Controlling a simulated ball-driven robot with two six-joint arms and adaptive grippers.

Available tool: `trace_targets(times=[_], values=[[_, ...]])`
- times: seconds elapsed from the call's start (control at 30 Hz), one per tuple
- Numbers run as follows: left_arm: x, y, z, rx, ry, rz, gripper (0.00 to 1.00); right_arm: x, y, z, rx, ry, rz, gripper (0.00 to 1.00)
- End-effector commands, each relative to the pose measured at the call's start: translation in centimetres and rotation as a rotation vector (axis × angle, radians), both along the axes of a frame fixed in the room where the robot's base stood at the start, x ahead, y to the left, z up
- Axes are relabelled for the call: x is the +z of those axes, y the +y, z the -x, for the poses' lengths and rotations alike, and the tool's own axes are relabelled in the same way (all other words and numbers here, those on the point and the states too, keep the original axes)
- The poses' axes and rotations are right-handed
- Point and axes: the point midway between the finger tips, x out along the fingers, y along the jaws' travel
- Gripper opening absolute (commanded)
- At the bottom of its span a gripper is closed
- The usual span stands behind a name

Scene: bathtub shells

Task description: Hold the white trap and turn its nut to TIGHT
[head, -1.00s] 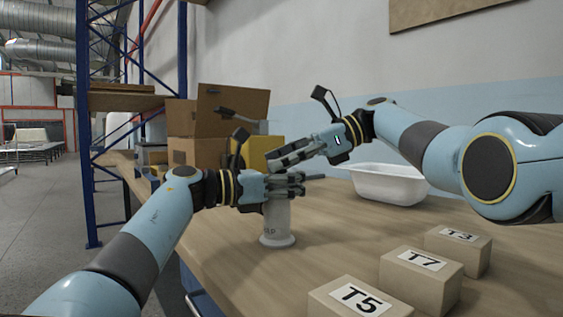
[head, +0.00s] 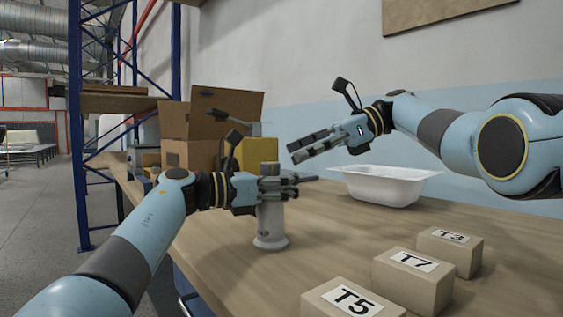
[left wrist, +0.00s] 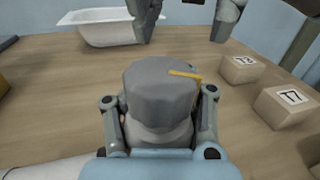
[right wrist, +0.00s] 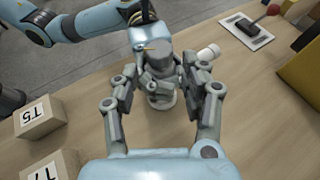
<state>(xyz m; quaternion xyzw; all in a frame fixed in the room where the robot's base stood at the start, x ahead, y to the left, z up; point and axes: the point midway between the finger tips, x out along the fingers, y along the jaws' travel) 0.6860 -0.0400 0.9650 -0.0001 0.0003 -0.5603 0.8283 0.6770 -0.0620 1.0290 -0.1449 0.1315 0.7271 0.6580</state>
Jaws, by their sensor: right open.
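The white trap (head: 270,228) stands upright on the table, with its grey nut (head: 268,168) on top. My left gripper (head: 285,187) is shut around the trap just below the nut. In the left wrist view, its fingers flank the trap, and the nut (left wrist: 158,85) carries a yellow pointer (left wrist: 185,74) towards the right. My right gripper (head: 298,152) is open and empty, above and to the right of the nut and apart from it. In the right wrist view, the nut (right wrist: 160,48) shows beyond its fingers. I cannot read any TIGHT mark.
A white bathtub shell (head: 385,187) stands behind on the right. Boxes T5 (head: 345,300), T7 (head: 412,280) and T3 (head: 450,250) line the front right. Cardboard boxes (head: 195,155) stand at the back left. A panel with a red knob (right wrist: 248,32) lies beyond the trap.

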Motion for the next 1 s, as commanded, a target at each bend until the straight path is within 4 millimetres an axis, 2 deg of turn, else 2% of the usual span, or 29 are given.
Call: trace_targets(times=[0.1, 0.3, 0.67, 0.77, 0.83, 0.87, 1.0], values=[[0.0, 0.0, 0.0, 0.0, 0.0, 0.0, 0.0, 1.1, -2.6, -0.3, -0.003, 0.002, 0.0, 0.45], [0.0, 0.0, 0.0, 0.0, 0.0, 0.0, 0.0, 2.1, -5.0, -0.5, -0.001, 0.002, 0.0, 0.45], [0.0, 0.0, 0.0, 0.0, 0.0, 0.0, 0.0, 2.2, -5.6, -0.6, 0.001, 0.001, -0.001, 0.45], [0.0, 0.0, 0.0, 0.0, 0.0, 0.0, 0.0, 2.2, -5.6, -0.6, -0.005, 0.012, 0.0, 0.58], [0.0, 0.0, 0.0, 0.0, 0.0, 0.0, 0.0, 2.3, -5.6, -0.7, -0.025, 0.045, 0.003, 0.59], [0.0, 0.0, 0.0, 0.0, 0.0, 0.0, 0.0, 2.7, -5.5, -0.9, -0.041, 0.056, 0.006, 0.59], [0.0, 0.0, 0.0, 0.0, 0.0, 0.0, 0.0, 6.6, -5.5, -1.9, -0.143, 0.045, 0.017, 0.59]])
